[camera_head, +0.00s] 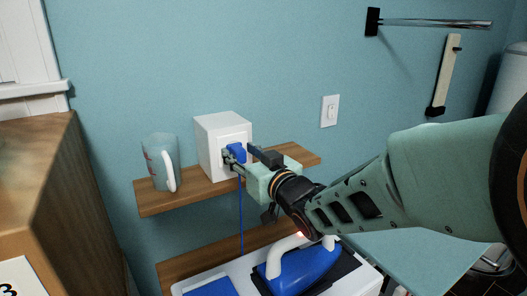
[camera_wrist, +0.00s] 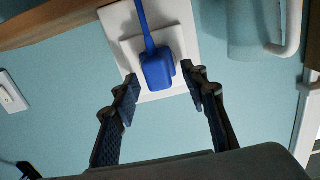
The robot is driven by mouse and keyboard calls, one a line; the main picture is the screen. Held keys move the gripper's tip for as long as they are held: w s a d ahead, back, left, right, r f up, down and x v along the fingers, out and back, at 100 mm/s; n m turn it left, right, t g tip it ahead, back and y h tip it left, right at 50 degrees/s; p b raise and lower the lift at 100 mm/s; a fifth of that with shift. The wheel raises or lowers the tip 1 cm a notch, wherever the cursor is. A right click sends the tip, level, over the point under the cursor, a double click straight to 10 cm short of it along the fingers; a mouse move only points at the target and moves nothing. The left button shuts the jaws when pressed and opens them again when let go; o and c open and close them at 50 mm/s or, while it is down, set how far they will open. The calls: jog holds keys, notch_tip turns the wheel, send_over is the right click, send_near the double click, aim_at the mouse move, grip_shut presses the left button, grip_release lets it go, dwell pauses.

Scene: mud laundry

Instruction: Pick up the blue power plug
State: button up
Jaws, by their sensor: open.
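The blue power plug (camera_head: 237,152) sits at the front of a white outlet box (camera_head: 212,133) on the upper wooden shelf, with its blue cord hanging down. In the wrist view the plug (camera_wrist: 158,70) lies against the white outlet plate, its cord running to the top edge. My gripper (camera_head: 243,162) is at the plug in the head view. In the wrist view my gripper (camera_wrist: 162,85) is open, with one finger on each side of the plug and a visible gap to both. I cannot tell the exact depth between fingertips and plug.
A mug (camera_head: 160,161) stands left of the box on the shelf (camera_head: 190,193). A blue iron (camera_head: 304,262) sits below on a white surface. A light switch (camera_head: 330,111) is on the wall to the right. A wooden cabinet (camera_head: 40,190) stands at the left.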

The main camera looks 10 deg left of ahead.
jog(key=shift+c, duration=0.3)
grip_shut()
jog(key=shift+s+r, duration=0.1)
jog(key=shift+r, duration=0.2)
